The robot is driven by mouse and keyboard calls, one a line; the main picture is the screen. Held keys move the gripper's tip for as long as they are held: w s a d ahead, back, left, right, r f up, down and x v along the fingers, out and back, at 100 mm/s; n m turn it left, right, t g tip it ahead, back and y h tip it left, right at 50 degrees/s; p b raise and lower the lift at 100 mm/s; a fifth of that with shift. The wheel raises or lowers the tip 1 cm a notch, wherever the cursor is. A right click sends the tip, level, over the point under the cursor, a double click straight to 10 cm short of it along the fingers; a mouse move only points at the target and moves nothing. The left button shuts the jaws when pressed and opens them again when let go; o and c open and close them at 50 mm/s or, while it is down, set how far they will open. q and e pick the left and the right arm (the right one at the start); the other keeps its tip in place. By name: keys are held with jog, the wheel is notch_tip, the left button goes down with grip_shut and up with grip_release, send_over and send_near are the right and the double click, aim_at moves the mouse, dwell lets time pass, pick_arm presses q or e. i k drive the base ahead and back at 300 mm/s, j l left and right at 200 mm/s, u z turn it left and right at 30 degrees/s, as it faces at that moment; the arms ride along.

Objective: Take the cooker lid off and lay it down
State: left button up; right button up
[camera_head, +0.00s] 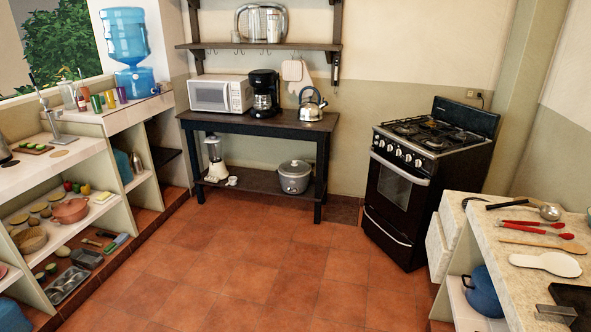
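A grey rice cooker (294,182) stands on the lower shelf of the dark table against the back wall. Its rounded lid (295,165) is on top of it and looks closed. The cooker is upright, near the right-hand leg of the table, and small in the view. Neither of my grippers shows in this view.
The dark table (262,124) carries a microwave (221,94), coffee maker (264,92) and kettle (311,104). A blender (216,158) shares the lower shelf. A black stove (428,175) stands right, cluttered counters at both sides. The tiled floor (245,265) between is clear.

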aim_at(289, 167)
jog(key=i+u, duration=0.3)
jog(key=i, duration=3.25)
